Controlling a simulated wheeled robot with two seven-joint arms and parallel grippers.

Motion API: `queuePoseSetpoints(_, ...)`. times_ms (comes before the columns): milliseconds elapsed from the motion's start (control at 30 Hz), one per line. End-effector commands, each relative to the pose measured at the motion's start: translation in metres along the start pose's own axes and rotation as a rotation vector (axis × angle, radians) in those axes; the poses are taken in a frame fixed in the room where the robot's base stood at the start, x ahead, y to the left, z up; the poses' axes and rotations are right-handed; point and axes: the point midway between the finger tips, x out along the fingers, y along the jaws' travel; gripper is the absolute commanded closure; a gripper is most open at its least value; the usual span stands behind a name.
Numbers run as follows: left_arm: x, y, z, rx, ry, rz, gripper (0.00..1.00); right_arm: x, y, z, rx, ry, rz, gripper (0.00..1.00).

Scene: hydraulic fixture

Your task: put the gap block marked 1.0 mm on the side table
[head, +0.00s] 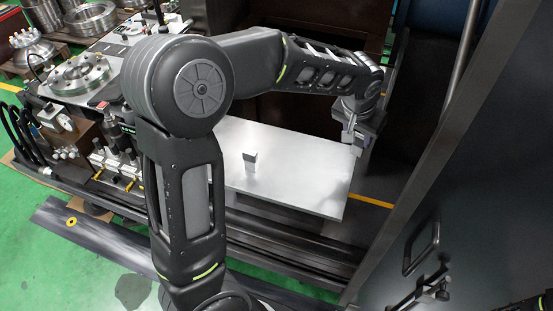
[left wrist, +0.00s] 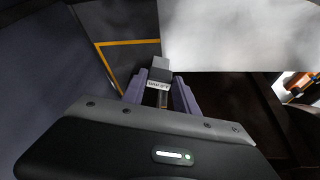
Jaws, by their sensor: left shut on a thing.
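My left gripper (head: 357,146) is past the right end of a pale metal tabletop (head: 300,180), at the end of my outstretched arm. In the left wrist view its two purple fingers (left wrist: 159,90) are shut on a small grey block (left wrist: 160,68) with a white label. The label print is too small to read for sure. The held block is beside the tabletop's edge in that view, with the pale top (left wrist: 240,35) to the right. Another small grey block (head: 250,160) stands upright on the tabletop; its marking cannot be read. My right gripper is not in view.
A cluttered bench with a flanged disc (head: 80,73), fittings and hoses stands at the left. A dark door or panel with a handle (head: 422,247) rises at the right, near the tabletop. Most of the pale top is clear.

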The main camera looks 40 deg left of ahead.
Motion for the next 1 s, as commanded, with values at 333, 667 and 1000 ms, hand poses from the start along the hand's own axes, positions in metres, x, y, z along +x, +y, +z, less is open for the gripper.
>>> queuePoseSetpoints(333,-0.004,-0.055,0.007,-0.075,0.014,-0.039,1.00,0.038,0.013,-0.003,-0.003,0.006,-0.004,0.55)
queuePoseSetpoints(667,-0.044,-0.176,0.058,-0.245,0.023,-0.110,1.00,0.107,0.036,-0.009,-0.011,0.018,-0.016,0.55)
queuePoseSetpoints(1000,-0.065,-0.201,0.076,-0.283,0.018,-0.120,1.00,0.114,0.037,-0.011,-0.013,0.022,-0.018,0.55)
